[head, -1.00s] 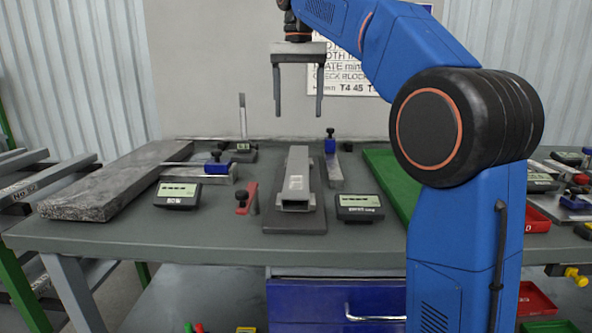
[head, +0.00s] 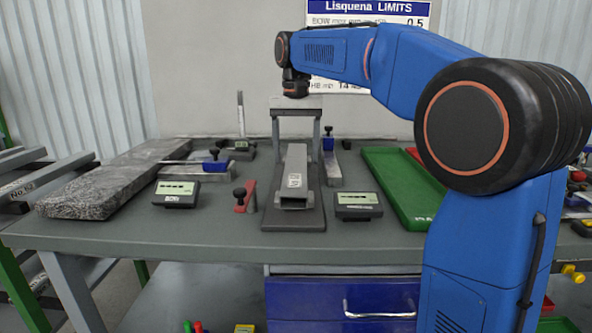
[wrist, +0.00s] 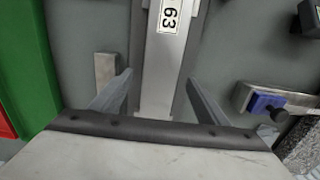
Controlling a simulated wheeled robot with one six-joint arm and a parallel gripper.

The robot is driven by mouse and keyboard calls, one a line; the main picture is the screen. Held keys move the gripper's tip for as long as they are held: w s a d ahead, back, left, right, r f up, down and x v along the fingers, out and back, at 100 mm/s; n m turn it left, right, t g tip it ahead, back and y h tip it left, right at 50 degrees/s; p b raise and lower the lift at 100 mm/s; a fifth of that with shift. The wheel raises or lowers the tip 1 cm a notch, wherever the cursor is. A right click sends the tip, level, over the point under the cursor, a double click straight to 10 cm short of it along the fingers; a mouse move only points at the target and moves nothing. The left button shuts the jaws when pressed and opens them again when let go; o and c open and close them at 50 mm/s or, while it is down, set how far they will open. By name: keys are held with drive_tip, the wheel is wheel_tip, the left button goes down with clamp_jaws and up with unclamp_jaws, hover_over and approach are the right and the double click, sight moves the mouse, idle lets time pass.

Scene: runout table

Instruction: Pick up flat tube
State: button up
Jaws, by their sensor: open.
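The flat tube (head: 293,180) is a grey rectangular metal tube with a hollow near end and a white label. It lies lengthwise on a dark plate (head: 293,220) in the middle of the table. My gripper (head: 296,148) is open and points down at the tube's far part, one finger to each side. The wrist view shows the tube (wrist: 160,70) with its label reading 63, running between the two open fingers (wrist: 158,88). The frames do not clearly show the fingertips' height relative to the tube, and no contact is visible.
Small display boxes (head: 177,193) (head: 358,205) stand either side. A granite slab (head: 110,180) lies left; a green tray (head: 400,185) lies right.

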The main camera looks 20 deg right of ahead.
drive_tip(key=shift+f, duration=1.45)
drive_tip(key=shift+r, duration=0.1)
drive_tip(key=c, duration=1.7)
